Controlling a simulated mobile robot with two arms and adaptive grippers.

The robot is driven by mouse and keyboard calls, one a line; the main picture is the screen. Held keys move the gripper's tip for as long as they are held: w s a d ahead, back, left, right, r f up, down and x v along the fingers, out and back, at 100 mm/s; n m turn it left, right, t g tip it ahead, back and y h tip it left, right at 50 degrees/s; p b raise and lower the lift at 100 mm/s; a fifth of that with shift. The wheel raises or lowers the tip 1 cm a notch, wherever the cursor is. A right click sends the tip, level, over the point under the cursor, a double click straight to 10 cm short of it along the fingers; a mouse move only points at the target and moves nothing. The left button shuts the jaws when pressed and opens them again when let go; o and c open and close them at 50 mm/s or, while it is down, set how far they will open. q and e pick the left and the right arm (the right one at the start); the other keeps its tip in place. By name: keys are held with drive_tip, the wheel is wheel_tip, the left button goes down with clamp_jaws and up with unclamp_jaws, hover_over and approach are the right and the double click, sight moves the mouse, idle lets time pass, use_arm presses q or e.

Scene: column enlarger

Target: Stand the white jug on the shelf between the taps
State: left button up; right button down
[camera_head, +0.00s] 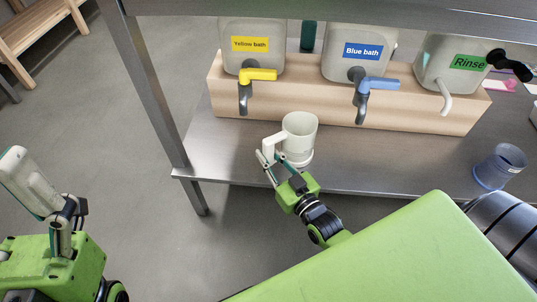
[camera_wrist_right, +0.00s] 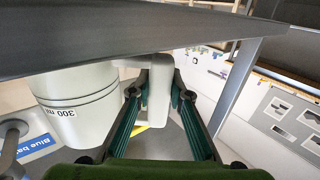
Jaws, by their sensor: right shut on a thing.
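The white jug (camera_head: 299,137) is upright at the metal shelf's (camera_head: 232,160) front part, between the yellow tap (camera_head: 258,76) and the blue tap (camera_head: 378,86), lower and nearer than both. I cannot tell whether its base touches the shelf. My right gripper (camera_head: 269,158) is shut on the jug's handle, left of its body. The wrist view shows the jug (camera_wrist_right: 80,100) with a "300 ml" mark, and the handle (camera_wrist_right: 160,88) between the fingers (camera_wrist_right: 158,95). My left gripper (camera_head: 52,205) is at the lower left, apart from the shelf; its opening is unclear.
Yellow bath, Blue bath and Rinse tanks (camera_head: 450,65) stand on a wooden block (camera_head: 310,103) behind the jug. A blue translucent cup (camera_head: 499,167) stands at the right. A metal post (camera_head: 150,90) rises at the shelf's left end. A bar crosses above the tanks.

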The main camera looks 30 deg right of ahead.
drive_tip(key=shift+f, duration=0.1)
drive_tip(key=c, duration=1.8)
unclamp_jaws()
drive_tip(key=shift+s, duration=0.15)
drive_tip(key=shift+s, duration=0.35)
drive_tip(key=shift+s+d+p, duration=0.15)
drive_tip(key=shift+s+p, duration=0.55)
drive_tip(key=shift+s, duration=0.45)
drive_tip(key=s, duration=0.1)
drive_tip(key=s+p, duration=0.1)
drive_tip(key=s, duration=0.2)
drive_tip(key=shift+s+d+p, duration=0.25)
drive_tip(key=shift+s+p, duration=0.15)
